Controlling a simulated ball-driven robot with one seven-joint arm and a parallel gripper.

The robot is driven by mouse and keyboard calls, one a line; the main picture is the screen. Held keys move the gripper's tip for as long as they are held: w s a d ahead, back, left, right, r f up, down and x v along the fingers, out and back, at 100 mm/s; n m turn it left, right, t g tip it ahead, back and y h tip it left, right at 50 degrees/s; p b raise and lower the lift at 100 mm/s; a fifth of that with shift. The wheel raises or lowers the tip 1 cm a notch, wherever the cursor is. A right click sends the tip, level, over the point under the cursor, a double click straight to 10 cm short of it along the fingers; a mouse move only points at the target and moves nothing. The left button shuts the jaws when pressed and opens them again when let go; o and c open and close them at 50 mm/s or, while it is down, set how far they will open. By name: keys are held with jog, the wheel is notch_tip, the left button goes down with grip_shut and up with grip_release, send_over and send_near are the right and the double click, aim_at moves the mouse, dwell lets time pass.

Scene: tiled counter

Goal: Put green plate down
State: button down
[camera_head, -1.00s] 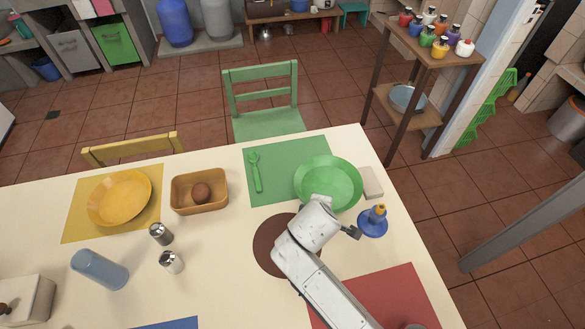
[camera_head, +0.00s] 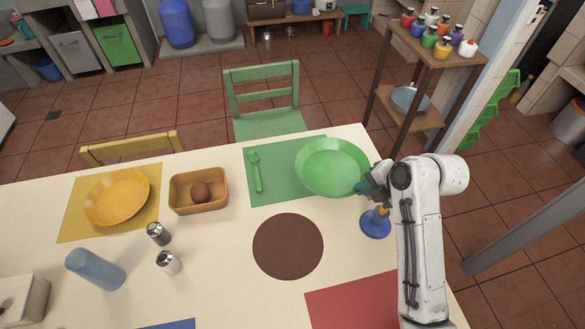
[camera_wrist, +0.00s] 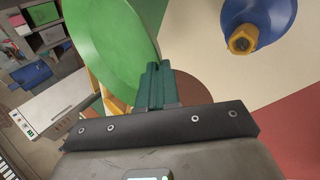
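The green plate (camera_head: 332,165) is over the right part of the green placemat (camera_head: 278,187), at the far right of the table. It also fills the upper left of the wrist view (camera_wrist: 110,45). My gripper (camera_head: 364,187) is at the plate's right rim. In the wrist view its teal fingers (camera_wrist: 155,85) are close together at the rim, shut on it. I cannot tell whether the plate touches the placemat or hangs just above it. A green spoon (camera_head: 255,170) lies on the placemat left of the plate.
A blue candle holder (camera_head: 375,222) stands close below my gripper. A round brown mat (camera_head: 288,246) lies empty nearby, with a red placemat (camera_head: 355,300) in front. A brown basket (camera_head: 198,190) and a yellow plate (camera_head: 117,196) are at left. A green chair (camera_head: 265,105) stands behind.

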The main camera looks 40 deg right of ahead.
aim_at(342, 170)
jog(key=w, duration=0.2)
jog(key=w+d+f+n+y+p, duration=0.1)
jog(key=w, duration=0.2)
jog(key=w+d+n, duration=0.1)
jog(key=w, duration=0.1)
jog(key=shift+w+f+y, duration=0.2)
jog(key=shift+f+y, duration=0.05)
jog(key=shift+y, duration=0.05)
jog(key=w+f, duration=0.4)
jog(key=f, duration=0.1)
jog(key=shift+d+p, duration=0.2)
jog(key=shift+p, duration=0.1)
jog(key=shift+w+f, duration=0.6)
jog(key=shift+f, duration=1.55)
jog(key=shift+f, duration=0.1)
jog(key=c, duration=1.4)
grip_release()
